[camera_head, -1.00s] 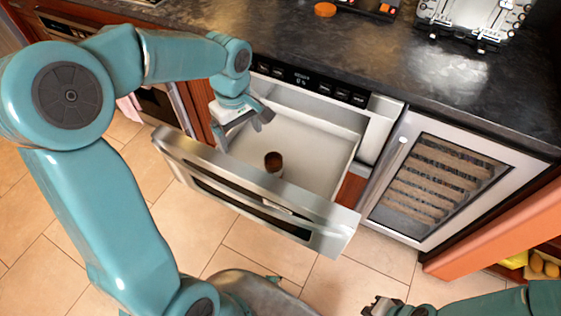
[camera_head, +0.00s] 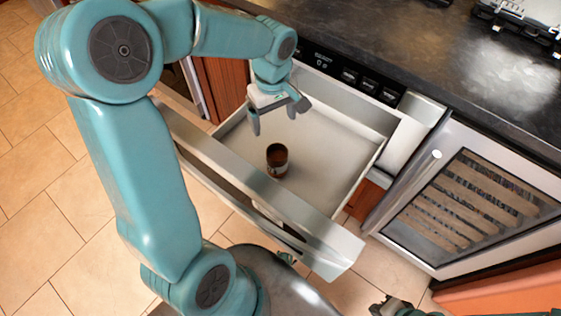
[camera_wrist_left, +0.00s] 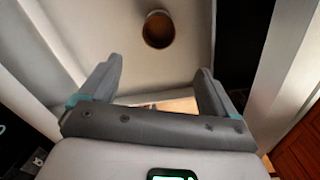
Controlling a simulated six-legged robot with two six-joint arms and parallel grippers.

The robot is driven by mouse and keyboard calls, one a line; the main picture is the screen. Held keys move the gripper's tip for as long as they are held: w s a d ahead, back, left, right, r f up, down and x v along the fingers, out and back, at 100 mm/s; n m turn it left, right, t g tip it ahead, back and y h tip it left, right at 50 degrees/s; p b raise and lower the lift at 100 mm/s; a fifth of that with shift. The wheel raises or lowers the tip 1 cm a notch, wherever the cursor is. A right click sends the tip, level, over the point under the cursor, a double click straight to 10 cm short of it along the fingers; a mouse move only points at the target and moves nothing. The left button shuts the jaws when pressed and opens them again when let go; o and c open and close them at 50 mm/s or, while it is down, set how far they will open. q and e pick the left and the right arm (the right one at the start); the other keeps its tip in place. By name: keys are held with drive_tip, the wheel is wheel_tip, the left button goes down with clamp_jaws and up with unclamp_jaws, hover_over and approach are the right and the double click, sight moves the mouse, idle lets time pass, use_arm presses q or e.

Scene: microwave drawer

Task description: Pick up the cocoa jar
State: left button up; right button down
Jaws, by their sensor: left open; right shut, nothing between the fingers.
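The cocoa jar (camera_head: 277,160), a small brown cylinder with a pale label, stands upright inside the open microwave drawer (camera_head: 335,146). In the left wrist view the jar (camera_wrist_left: 159,29) shows from above, beyond the fingertips. My left gripper (camera_head: 273,120) is open and empty over the drawer, behind the jar and apart from it. Its two fingers (camera_wrist_left: 158,80) are spread wide in the left wrist view. My right gripper (camera_head: 390,305) is at the bottom edge, partly cut off, far from the drawer.
The drawer's front panel (camera_head: 250,190) and side walls stand around the jar. A dark countertop (camera_head: 440,60) runs above the drawer. A glass-door cooler (camera_head: 465,205) is to the right. Tiled floor (camera_head: 45,190) lies in front.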

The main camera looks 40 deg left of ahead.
use_arm(q)
drive_tip(key=b, duration=0.2)
approach(277, 152)
drive_tip(key=s+d, duration=0.1)
drive_tip(key=s, duration=0.1)
drive_tip(key=f, duration=0.4)
drive_tip(key=f+b, duration=0.1)
drive_tip(key=f, duration=0.1)
drive_tip(key=shift+d+f, duration=0.2)
drive_tip(key=shift+d, duration=0.2)
drive_tip(key=shift+c, duration=0.4)
drive_tip(key=shift+w+r, duration=0.1)
drive_tip(key=shift+r, duration=0.05)
drive_tip(key=c, duration=1.6)
